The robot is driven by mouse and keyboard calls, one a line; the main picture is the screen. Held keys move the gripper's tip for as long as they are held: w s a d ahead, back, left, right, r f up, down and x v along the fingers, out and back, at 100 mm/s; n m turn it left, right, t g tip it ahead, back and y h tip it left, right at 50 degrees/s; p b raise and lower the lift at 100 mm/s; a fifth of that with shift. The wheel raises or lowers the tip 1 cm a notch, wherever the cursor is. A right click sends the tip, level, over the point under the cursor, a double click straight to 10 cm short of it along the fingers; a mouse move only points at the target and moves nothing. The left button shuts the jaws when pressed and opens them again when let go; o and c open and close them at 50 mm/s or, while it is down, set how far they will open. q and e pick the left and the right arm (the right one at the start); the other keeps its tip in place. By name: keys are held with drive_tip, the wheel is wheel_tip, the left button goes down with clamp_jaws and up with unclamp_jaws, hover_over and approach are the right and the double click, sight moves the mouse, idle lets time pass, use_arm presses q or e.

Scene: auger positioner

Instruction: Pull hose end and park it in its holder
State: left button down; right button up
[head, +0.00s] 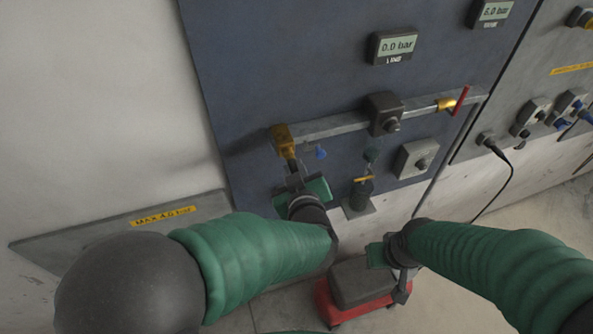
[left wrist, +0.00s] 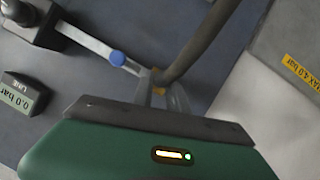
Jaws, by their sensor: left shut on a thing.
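My left gripper (head: 292,168) is shut on the dark hose end (head: 291,165), just below the brass fitting (head: 283,140) at the left end of a grey pipe. In the left wrist view the fingers (left wrist: 163,98) reach the dark hose (left wrist: 205,45) beside a small yellow brass part (left wrist: 156,80). I cannot tell whether the hose end is still joined to the fitting. A small dark cup with a yellow bar (head: 361,190) stands on a grey bracket to the right; it may be the holder. My right gripper (head: 403,287) hangs low; its jaw gap is unclear.
The pipe (head: 335,124) carries a dark block (head: 385,113) and a red-handled valve (head: 460,100). A gauge (head: 392,46) reads 0.0 bar. A red-based box (head: 358,285) stands on the floor behind the right gripper.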

use_arm(q)
drive_tip(key=shift+r+p, duration=0.1)
drive_tip(key=shift+p, duration=0.2)
drive_tip(key=shift+w, duration=0.1)
idle(0.3)
drive_tip(key=c, duration=1.9)
unclamp_jaws()
clamp_jaws()
